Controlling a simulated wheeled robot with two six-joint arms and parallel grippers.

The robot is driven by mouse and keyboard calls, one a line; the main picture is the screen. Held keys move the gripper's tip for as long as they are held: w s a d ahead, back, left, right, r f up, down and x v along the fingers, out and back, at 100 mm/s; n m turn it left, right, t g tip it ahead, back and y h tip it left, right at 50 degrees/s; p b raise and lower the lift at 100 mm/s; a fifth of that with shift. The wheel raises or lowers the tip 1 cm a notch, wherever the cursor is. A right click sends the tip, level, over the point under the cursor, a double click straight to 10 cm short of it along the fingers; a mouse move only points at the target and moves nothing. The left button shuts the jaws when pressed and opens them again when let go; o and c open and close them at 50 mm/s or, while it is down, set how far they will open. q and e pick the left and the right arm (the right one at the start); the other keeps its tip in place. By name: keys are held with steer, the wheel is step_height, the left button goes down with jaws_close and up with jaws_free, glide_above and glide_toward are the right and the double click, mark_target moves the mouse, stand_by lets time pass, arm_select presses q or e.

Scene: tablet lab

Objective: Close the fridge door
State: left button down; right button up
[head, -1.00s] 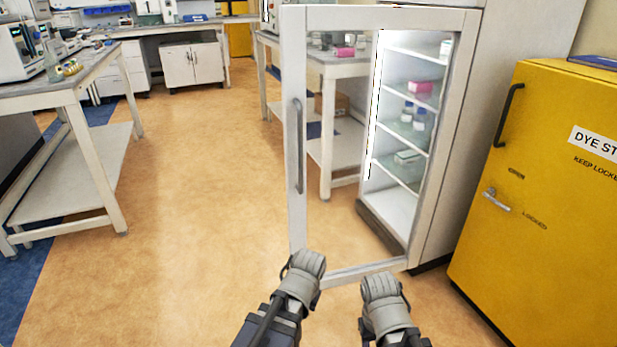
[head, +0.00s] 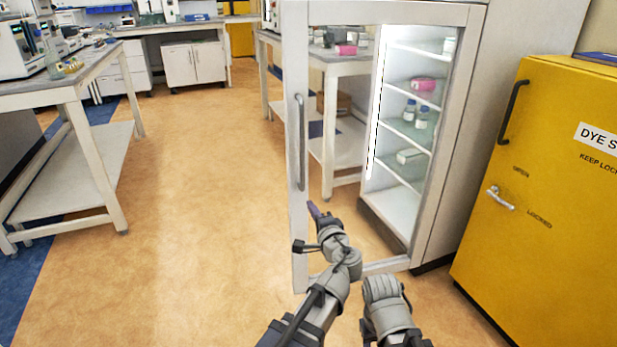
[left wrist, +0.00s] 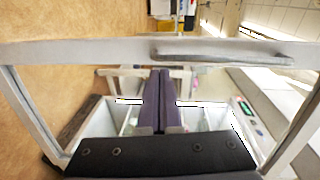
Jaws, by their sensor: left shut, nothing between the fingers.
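The fridge door (head: 297,240), a glass pane in a white frame, stands wide open and swung out toward me. Its grey vertical handle (head: 300,140) is on the left edge of the frame. The door frame (left wrist: 100,55) and handle (left wrist: 215,50) cross the left wrist view. The lit fridge (head: 400,205) stands behind the door. My left gripper (head: 313,209) is shut and empty, in front of the door's lower left part, below the handle. Its purple fingers (left wrist: 158,75) show together. I cannot tell whether they touch the door. Only my right arm shows, at the bottom; its gripper is out of sight.
A yellow cabinet (head: 545,190) stands close on the right of the fridge. A lab bench (head: 335,165) shows behind the glass door. Another bench (head: 70,85) stands at left. The orange floor (head: 200,200) left of the door is clear.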

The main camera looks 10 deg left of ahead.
mark_target(306, 171)
arm_select(q)
steer(key=shift+m+t+h, duration=0.3)
steer(key=shift+m+t, duration=0.4)
steer(key=shift+m, duration=0.1)
steer(key=x, duration=0.4)
steer(key=d+r+x, duration=0.1)
steer(key=x, duration=0.4)
steer(key=w+d+x, duration=0.1)
steer(key=x, duration=0.3)
steer(key=shift+w+a+r, duration=0.1)
steer(key=shift+w+r, duration=0.25)
steer(key=shift+r, duration=0.05)
